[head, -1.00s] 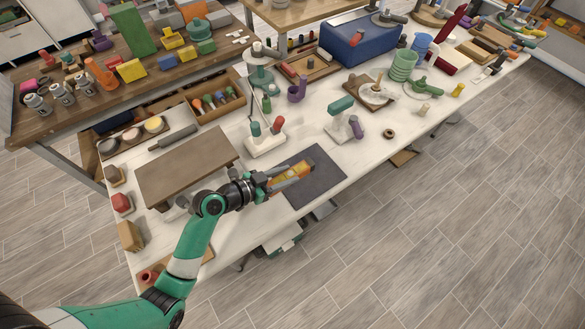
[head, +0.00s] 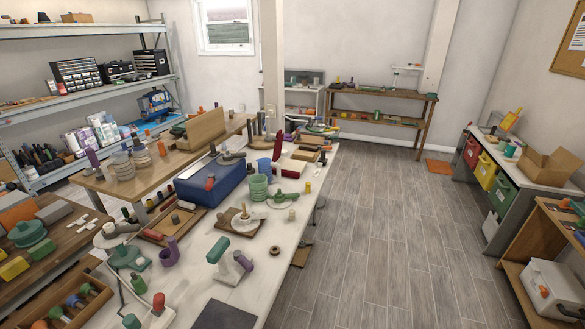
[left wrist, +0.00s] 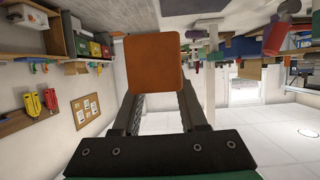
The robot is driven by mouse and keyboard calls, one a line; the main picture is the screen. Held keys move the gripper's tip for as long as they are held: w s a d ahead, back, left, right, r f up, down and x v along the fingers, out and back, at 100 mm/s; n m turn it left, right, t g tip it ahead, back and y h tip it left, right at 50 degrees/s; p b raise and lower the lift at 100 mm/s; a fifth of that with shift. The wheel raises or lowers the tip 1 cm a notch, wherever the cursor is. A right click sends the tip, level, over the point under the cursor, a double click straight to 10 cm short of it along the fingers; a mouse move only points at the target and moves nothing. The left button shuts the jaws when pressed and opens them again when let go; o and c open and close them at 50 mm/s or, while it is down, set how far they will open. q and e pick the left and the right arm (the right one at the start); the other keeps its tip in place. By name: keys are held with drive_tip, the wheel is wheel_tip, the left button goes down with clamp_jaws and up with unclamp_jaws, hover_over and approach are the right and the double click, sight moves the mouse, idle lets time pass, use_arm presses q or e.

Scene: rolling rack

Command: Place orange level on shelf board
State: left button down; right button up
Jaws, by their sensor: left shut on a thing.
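In the left wrist view my left gripper (left wrist: 160,94) is shut on the orange level (left wrist: 153,63). The level shows as an orange-brown squared end sticking out past the fingers, and the rest of it is hidden. The head view shows neither gripper nor the level. In the head view a wooden shelf unit (head: 384,93) stands against the back wall and a metal shelf rack (head: 85,98) stands at the left. I cannot tell which board the task means.
The long white workbench (head: 285,245) is crowded with a blue toolbox (head: 212,187), green cups (head: 259,188) and small tools. A dark mat (head: 225,315) lies at its near end. The grey floor (head: 390,220) to its right is open. A side bench (head: 540,170) stands far right.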

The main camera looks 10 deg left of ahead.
use_arm(q)
drive_tip(key=w+d+f+m+h, duration=0.1)
drive_tip(key=w+d+f, duration=0.25)
drive_tip(key=d, duration=0.35)
drive_tip(key=w+a+n+y, duration=0.1)
drive_tip(key=a+n+y, duration=0.2)
drive_tip(key=s+r+p, duration=0.6)
drive_tip(key=r+p, duration=0.6)
drive_tip(key=p, duration=0.2)
drive_tip(key=shift+s+a+r+y+p, duration=0.2)
drive_tip(key=shift+s+r+y+p, duration=0.1)
drive_tip(key=shift+r+y+p, duration=0.1)
drive_tip(key=shift+f, duration=0.1)
